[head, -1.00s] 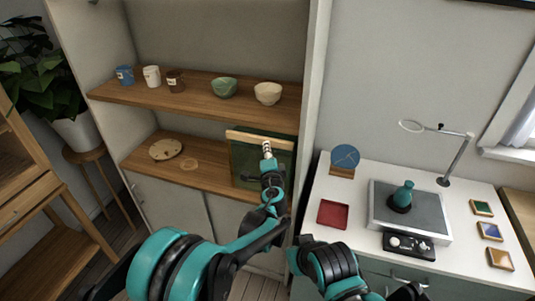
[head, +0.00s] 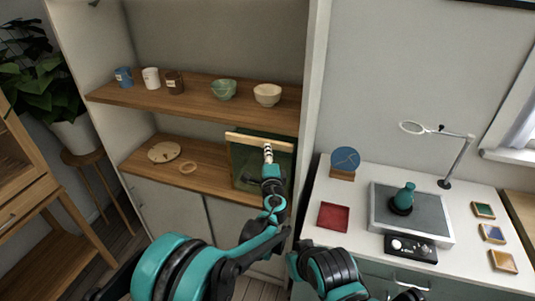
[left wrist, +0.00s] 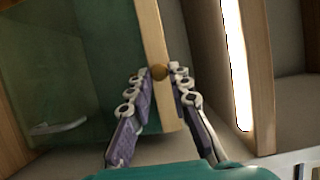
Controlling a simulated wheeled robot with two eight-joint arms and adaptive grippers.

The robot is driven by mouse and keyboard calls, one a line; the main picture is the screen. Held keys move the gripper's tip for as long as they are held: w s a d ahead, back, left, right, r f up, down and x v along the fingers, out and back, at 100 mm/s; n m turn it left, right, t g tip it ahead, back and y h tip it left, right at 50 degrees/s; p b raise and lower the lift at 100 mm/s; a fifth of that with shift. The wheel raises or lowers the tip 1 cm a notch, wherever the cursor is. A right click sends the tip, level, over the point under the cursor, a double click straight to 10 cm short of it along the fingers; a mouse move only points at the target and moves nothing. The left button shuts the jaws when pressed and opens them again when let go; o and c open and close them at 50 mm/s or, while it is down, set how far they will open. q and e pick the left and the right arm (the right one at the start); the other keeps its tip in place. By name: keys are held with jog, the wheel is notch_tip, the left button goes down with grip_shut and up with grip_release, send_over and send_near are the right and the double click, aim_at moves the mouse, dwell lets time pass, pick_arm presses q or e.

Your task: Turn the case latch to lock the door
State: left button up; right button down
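The case (head: 245,160) stands on the lower shelf in the head view, with dark green glass and a pale wooden top edge. The latch (left wrist: 159,72) is a small round brown knob on the wooden edge strip in the left wrist view. My left gripper (left wrist: 160,71) has its fingers apart, one on each side of the latch. Small gaps seem to show between the fingertips and the latch. In the head view, my left gripper (head: 268,152) is in front of the case, and the latch is hidden.
A white upright panel (head: 314,120) stands right of the case. Cups and bowls stand above. The white counter (head: 345,195) at right holds a lamp, a vase and tiles.

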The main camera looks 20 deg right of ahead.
pick_arm(q)
jog(key=o, duration=0.3)
jog(key=shift+o, duration=0.2)
jog(key=v, duration=0.7)
jog(key=shift+s, duration=0.25)
jog(key=shift+a, duration=0.1)
